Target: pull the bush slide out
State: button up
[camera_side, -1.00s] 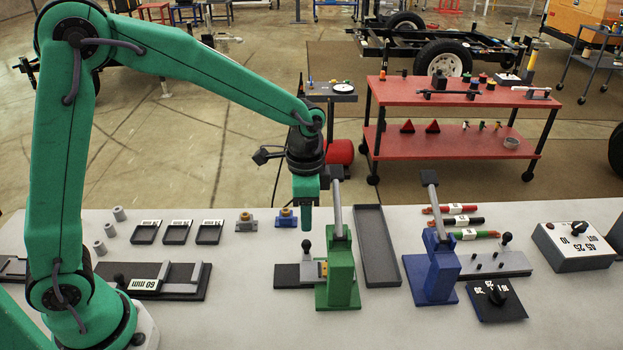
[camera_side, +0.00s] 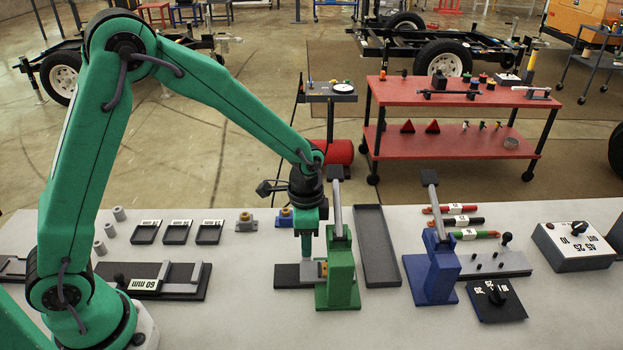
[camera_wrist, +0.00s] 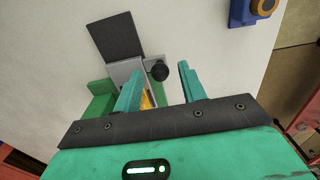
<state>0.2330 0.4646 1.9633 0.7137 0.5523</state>
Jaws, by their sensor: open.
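The bush slide (camera_side: 310,270) is a grey block at the left foot of the green press (camera_side: 342,273), with a yellow bush (camera_side: 323,267) by it. In the wrist view the slide (camera_wrist: 121,74) lies partly behind my left finger. Its round black knob (camera_wrist: 160,73) shows between my two fingertips, with visible gaps on both sides. My gripper (camera_side: 306,257) is open and points down at the slide; it also shows in the wrist view (camera_wrist: 160,68). In the side view it hides the knob.
A dark plate (camera_side: 285,276) lies left of the slide. A long grey tray (camera_side: 376,250) and a blue press (camera_side: 432,272) stand to the right. Bushes in a blue holder (camera_side: 284,216) and a grey holder (camera_side: 246,222) stand behind.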

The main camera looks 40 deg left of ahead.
grip_shut()
jog(key=shift+s+a, duration=3.15)
jog(key=shift+a, duration=0.1)
grip_release()
notch_tip(320, 180, up, 8)
jog(key=shift+f, duration=0.15)
